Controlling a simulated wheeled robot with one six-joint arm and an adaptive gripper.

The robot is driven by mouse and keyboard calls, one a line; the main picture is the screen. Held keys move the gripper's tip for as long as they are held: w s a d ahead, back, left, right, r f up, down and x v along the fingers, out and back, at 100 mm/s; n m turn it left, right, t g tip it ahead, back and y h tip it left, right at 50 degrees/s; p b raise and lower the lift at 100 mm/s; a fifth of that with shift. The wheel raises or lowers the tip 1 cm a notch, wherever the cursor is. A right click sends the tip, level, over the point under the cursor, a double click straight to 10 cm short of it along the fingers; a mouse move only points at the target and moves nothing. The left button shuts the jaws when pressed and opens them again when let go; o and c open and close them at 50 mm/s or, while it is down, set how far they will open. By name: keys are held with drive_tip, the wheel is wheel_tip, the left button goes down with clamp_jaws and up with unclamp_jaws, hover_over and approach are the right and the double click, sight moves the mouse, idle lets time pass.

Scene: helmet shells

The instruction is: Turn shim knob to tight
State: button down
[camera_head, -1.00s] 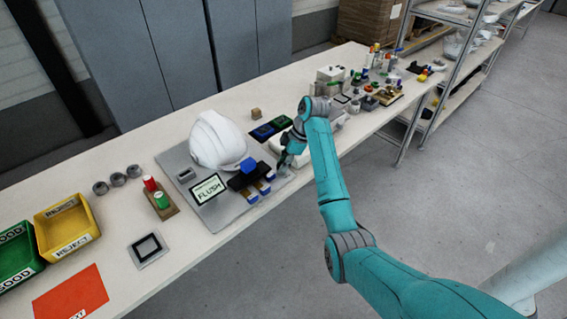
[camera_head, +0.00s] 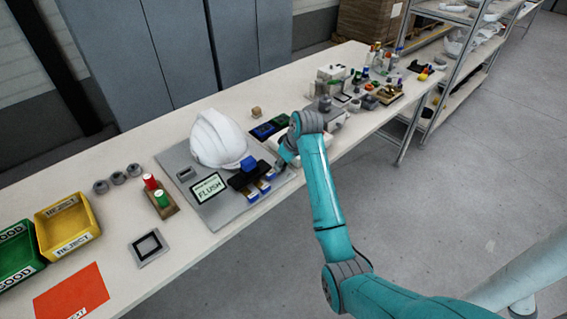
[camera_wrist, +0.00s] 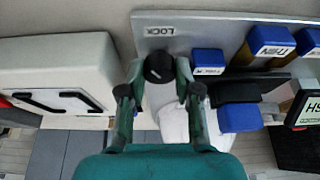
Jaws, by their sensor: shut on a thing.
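A round black knob (camera_wrist: 158,67) with a pale pointer line sits on the grey fixture plate (camera_head: 228,214), beside a LOCK label, in the wrist view. My gripper (camera_wrist: 161,72) has a finger on each side of the knob and is shut on it. The pointer slants; I cannot read any "tight" mark near it. In the head view my gripper (camera_head: 282,160) is at the right end of the plate, and my arm hides the knob. A white helmet shell (camera_head: 218,140) sits on the plate, next to a display (camera_head: 208,188) reading FLUSH.
Blue-topped blocks, one marked THIN (camera_wrist: 270,40), stand right of the knob in the wrist view. A black clamp with a blue block (camera_wrist: 240,117) is close to my right finger. A white box-like unit (camera_wrist: 60,75) stands left. Bins (camera_head: 68,226) are at the table's left.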

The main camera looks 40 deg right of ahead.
drive_tip(key=shift+m+h, duration=0.3)
drive_tip(key=shift+m, duration=0.3)
drive_tip(key=shift+s+f, duration=0.1)
drive_tip(key=c, duration=0.8)
unclamp_jaws()
drive_tip(key=shift+a+r, duration=0.1)
drive_tip(key=shift+r, duration=0.1)
drive_tip(key=v, duration=0.7)
drive_tip(key=shift+r, duration=0.35)
drive_tip(key=shift+s, duration=0.1)
